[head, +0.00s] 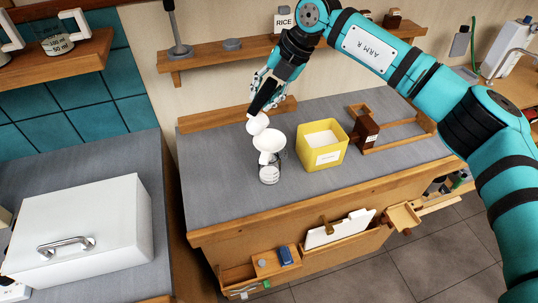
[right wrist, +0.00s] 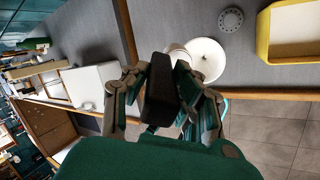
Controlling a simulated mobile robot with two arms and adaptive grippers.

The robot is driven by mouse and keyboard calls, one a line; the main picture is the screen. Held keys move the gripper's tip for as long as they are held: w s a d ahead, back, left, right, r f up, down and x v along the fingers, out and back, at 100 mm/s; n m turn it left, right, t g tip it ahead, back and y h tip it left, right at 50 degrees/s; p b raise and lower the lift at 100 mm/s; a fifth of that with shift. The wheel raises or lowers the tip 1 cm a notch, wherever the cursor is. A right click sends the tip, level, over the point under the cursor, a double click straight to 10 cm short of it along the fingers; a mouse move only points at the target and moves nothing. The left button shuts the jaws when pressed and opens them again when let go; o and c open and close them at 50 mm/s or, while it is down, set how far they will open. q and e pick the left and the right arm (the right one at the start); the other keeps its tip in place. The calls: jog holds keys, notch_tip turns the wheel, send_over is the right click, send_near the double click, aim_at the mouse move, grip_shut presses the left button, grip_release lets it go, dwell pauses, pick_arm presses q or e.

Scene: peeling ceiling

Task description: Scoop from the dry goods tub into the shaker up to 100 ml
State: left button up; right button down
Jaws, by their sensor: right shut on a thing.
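My right gripper (head: 268,88) is shut on the dark handle of a scoop, which also shows between the fingers in the right wrist view (right wrist: 160,92). The scoop's white bowl (head: 257,123) is at the upper left rim of a white funnel (head: 270,140); I cannot tell whether they touch or what the bowl holds. The funnel stands over the clear, marked shaker (head: 269,174), whose fill level I cannot read. The yellow dry goods tub (head: 336,157), with white contents, stands just right of it. My left gripper is not in view.
A dark brown box (head: 367,131) and a wooden frame (head: 420,118) stand right of the tub. A white case (head: 85,225) sits on the left counter. A shelf (head: 210,57) runs behind. The grey counter (head: 222,190) is clear at front left.

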jog(key=shift+s+d+f+y+b, duration=0.1)
jog(key=shift+d+f+y+b, duration=0.5)
jog(key=shift+b, duration=0.6)
jog(key=shift+d+r+y, duration=0.2)
jog(key=shift+r+y, duration=0.1)
jog(key=shift+r, duration=0.25)
jog(key=shift+a, duration=0.1)
jog(key=d+y+b, duration=0.1)
jog(key=b, duration=0.1)
jog(key=y+b, duration=0.1)
jog(key=b, duration=0.1)
jog(key=shift+s+d+f+t, duration=0.15)
jog(key=shift+d+f+t, duration=0.2)
jog(key=shift+f+t, duration=0.05)
